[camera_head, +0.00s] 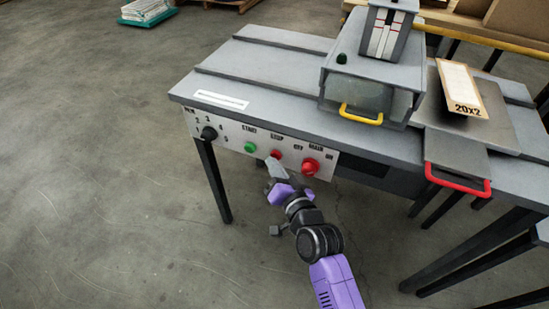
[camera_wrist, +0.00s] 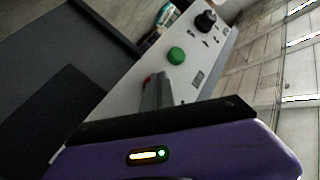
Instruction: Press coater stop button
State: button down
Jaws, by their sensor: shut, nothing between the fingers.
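The coater's white control panel (camera_head: 235,143) is on the front of the grey machine table. The small red stop button (camera_head: 277,153) sits under the STOP label, between the green start button (camera_head: 249,147) and the larger red main switch (camera_head: 310,167). My gripper (camera_head: 271,162) is shut and empty, with its tips at the stop button. I cannot tell if they touch it. In the wrist view the shut fingers (camera_wrist: 156,93) cover most of the stop button, and only a sliver of red (camera_wrist: 147,80) shows beside them. The green start button (camera_wrist: 176,55) is clear of them.
A black rotary knob (camera_head: 209,133) is at the panel's left end. Above the table stands the coater housing with a yellow handle (camera_head: 361,114). A tray with a red handle (camera_head: 458,183) juts out at right. The floor in front at left is free.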

jog(key=shift+r, duration=0.1)
dwell(0.4)
jog(key=shift+s+a+p, duration=0.25)
jog(key=shift+s+p, duration=0.55)
jog(key=shift+s+a+p, duration=0.3)
jog(key=shift+s+p, duration=0.5)
jog(key=shift+p, duration=0.2)
jog(key=shift+s+a+p, duration=0.3)
jog(key=shift+s+p, duration=0.45)
jog(key=shift+p, duration=0.2)
jog(key=shift+s+a+p, duration=0.3)
jog(key=shift+s+p, duration=0.5)
jog(key=shift+p, duration=0.2)
